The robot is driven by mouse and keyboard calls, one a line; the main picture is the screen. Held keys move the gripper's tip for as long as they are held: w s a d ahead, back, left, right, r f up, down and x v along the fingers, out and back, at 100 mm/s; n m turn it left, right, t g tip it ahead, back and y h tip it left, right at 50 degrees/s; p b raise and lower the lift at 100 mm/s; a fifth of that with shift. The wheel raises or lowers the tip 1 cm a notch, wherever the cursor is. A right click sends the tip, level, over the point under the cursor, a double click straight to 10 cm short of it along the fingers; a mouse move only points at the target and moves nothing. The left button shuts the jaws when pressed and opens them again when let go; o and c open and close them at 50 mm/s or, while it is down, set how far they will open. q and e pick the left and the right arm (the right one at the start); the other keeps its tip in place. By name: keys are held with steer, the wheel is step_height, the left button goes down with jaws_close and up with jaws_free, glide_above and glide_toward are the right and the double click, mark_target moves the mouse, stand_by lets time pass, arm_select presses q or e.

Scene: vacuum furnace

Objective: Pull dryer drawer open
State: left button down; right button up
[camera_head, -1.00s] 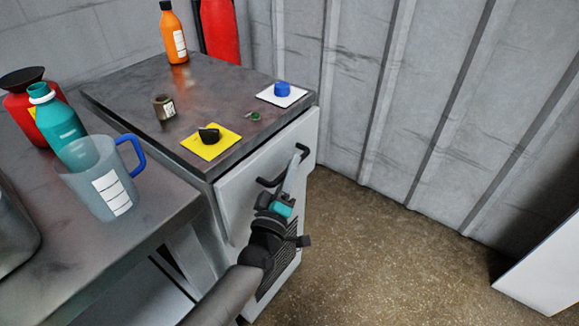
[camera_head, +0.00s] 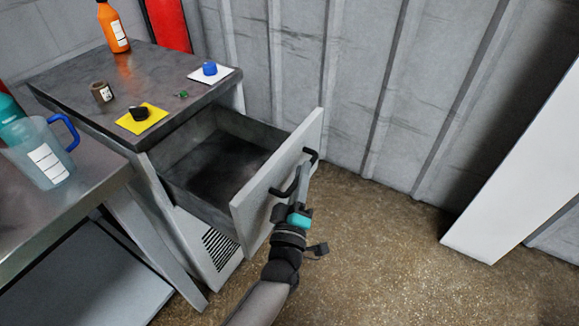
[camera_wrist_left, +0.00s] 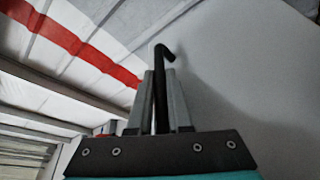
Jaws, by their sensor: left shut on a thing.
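The dryer drawer (camera_head: 262,205) stands well out from its cabinet, and its dark, empty inside shows. Its black bar handle (camera_head: 312,155) is on the white front panel. My left gripper (camera_head: 303,178) is shut on the handle, in front of the panel. In the left wrist view, the two grey fingers (camera_wrist_left: 161,100) close around the black handle (camera_wrist_left: 161,60), whose bent end shows above them. My right gripper is in neither view.
A jug (camera_head: 42,155) stands on the left table. Floor to the right is clear.

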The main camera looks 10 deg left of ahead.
arm_select(q)
steer(key=shift+s+d, duration=0.1)
steer(key=shift+d, duration=0.25)
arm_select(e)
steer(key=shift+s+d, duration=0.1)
arm_select(q)
steer(key=c, duration=0.8)
jaws_free()
steer(key=shift+c, duration=0.2)
steer(key=p+v, duration=0.2)
steer(key=v, duration=1.3)
steer(key=shift+s, duration=0.15)
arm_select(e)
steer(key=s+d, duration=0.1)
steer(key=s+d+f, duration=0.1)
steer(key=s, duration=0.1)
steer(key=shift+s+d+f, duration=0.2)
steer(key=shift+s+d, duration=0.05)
arm_select(q)
steer(key=shift+f, duration=0.1)
